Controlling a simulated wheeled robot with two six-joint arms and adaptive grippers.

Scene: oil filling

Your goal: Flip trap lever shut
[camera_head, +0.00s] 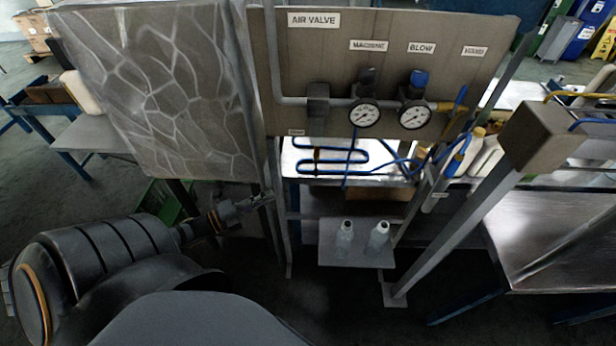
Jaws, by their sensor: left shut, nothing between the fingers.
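My left gripper (264,199) reaches in from the left, low in front of the frame post below the grey panel. Its fingers are shut and empty. The air valve panel (330,60) stands upright, up and to the right of the gripper, with two round gauges (364,114) on a grey pipe. A thin blue handle (461,96) sits by a brass fitting (444,106) at the pipe's right end. I cannot tell for sure which part is the trap lever, or whether it is shut. My right gripper is out of view.
Blue hoses (330,160) loop below the panel. Two clear bottles (344,238) stand on a low shelf (357,258). A slanted post (450,235) and a metal table (555,235) are at the right. A marble-patterned board (160,90) stands at the left.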

